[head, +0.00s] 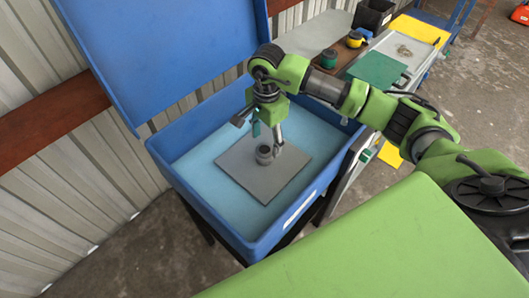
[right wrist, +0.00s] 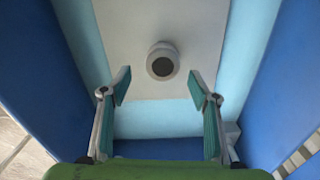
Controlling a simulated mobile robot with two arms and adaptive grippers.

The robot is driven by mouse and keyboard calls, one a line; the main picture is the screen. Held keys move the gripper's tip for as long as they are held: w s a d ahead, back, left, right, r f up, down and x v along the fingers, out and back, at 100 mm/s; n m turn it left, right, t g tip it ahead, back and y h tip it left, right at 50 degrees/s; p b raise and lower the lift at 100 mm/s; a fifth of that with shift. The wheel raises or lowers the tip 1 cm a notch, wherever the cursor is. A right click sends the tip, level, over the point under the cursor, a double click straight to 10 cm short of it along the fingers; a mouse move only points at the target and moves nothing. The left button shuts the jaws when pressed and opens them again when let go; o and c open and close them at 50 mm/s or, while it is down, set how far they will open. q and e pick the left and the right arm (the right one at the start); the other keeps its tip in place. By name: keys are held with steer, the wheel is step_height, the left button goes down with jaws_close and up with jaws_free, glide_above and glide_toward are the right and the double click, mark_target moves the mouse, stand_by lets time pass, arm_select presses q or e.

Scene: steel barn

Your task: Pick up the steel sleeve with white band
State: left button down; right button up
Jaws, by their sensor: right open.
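The steel sleeve (head: 264,156) stands upright on a grey plate (head: 240,168) inside the blue bin. In the right wrist view the sleeve (right wrist: 163,61) appears as a short ring with a dark bore and a pale outer side. My right gripper (head: 267,138) is above the sleeve, pointing down, its fingers spread and empty. In the right wrist view the open fingertips (right wrist: 158,89) lie to either side, with the sleeve beyond the gap between them, apart from both. My left gripper is not in view.
The blue bin (head: 211,221) has tall walls around a light blue floor, and its raised lid (head: 165,45) stands behind. A side table to the right holds a green mat (head: 377,69), a black bin (head: 374,14) and small round items. The plate around the sleeve is clear.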

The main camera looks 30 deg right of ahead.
mark_target(265, 149)
steer(key=shift+a+f, duration=0.1)
steer(key=shift+f, duration=0.3)
step_height(265, 149, down, 4)
steer(key=shift+w+a+r+p, duration=0.1)
steer(key=shift+w+r+p, duration=0.1)
steer(key=shift+p, duration=0.65)
steer(key=shift+f, duration=0.35)
steer(key=c, duration=1.4)
steer(key=shift+r, duration=0.1)
